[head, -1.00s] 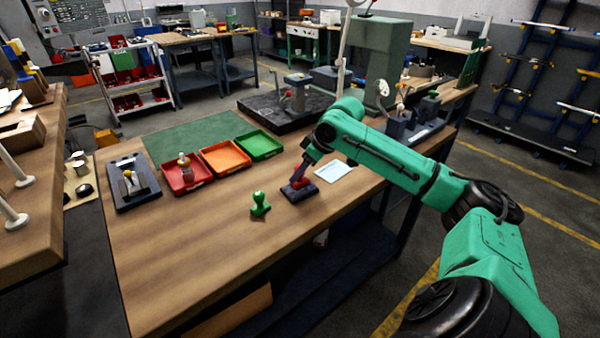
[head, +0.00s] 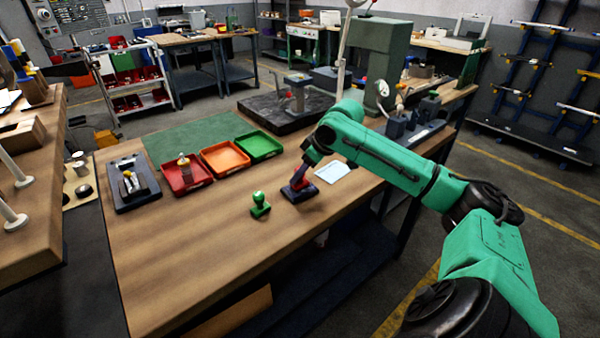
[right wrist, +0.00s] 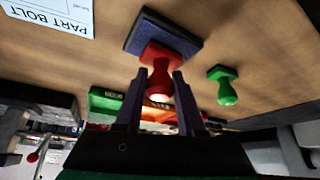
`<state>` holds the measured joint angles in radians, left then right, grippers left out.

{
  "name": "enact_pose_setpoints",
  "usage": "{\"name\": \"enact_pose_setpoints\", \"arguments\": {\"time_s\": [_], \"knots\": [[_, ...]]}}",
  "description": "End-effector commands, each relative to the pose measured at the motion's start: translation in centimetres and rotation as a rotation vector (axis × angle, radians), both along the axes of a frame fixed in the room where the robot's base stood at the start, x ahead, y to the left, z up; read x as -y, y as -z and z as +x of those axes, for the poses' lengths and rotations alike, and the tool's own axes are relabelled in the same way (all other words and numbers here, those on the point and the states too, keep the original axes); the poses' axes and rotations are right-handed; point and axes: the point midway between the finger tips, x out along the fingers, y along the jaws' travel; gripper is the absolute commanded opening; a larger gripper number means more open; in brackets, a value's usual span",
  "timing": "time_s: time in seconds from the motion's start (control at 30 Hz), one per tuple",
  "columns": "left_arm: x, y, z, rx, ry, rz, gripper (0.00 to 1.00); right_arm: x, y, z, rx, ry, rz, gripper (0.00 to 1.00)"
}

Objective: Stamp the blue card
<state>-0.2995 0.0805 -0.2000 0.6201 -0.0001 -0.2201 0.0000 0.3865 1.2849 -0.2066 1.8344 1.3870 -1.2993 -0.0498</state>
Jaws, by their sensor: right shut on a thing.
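A red stamp (right wrist: 160,58) is held by its handle between the fingers of my right gripper (right wrist: 158,88). Its base is at the dark blue ink pad (right wrist: 180,33); I cannot tell whether it touches or hovers just above. In the head view my right gripper (head: 302,175) is over the same pad (head: 304,195). A pale bluish-white card (head: 332,172) lies flat on the bench, just right of and behind the pad. It also shows in the right wrist view (right wrist: 50,14), with "PART BOLT" printed on it. My left gripper is out of view.
A green stamp (head: 260,204) stands left of the pad. Red (head: 185,187), orange (head: 225,171) and green (head: 259,157) trays are in a row behind; the red one holds a small item. The bench's (head: 190,260) front left is clear.

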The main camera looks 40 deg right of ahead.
Motion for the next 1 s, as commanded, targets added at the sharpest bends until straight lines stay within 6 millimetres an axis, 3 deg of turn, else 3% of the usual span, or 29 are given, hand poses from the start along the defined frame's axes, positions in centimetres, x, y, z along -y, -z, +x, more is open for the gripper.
{"name": "enact_pose_setpoints", "arguments": {"time_s": [1.0], "knots": [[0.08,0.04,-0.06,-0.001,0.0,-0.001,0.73,-0.04,0.52,-0.06,-0.003,-0.001,0.001,0.03]]}}
